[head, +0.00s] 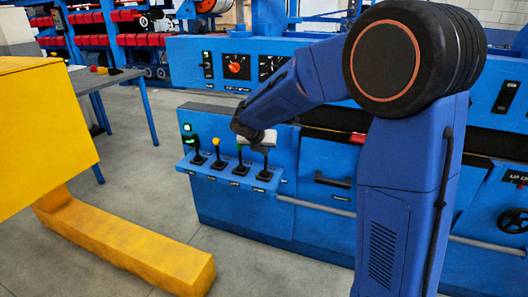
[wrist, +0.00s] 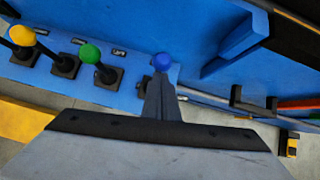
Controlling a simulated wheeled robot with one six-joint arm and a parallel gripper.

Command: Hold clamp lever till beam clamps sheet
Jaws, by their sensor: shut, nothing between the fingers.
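A row of levers stands on a blue shelf on the machine's front. In the wrist view they include a yellow-knobbed lever (wrist: 22,36), a green-knobbed lever (wrist: 90,54) and a blue-knobbed lever (wrist: 162,62). My gripper (wrist: 161,82) is shut, with its dark fingers at the blue knob and hiding the shaft below it. Nothing is held between the fingers. Whether they touch the lever I cannot tell. In the head view my gripper is above the rightmost lever (head: 264,174), whose knob is hidden. The labels are too small to read surely. I cannot make out the beam or sheet.
A yellow block and low beam (head: 130,245) stand at the left. A rail (head: 318,207) runs along the machine's front. Grey floor between the yellow beam and machine is clear.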

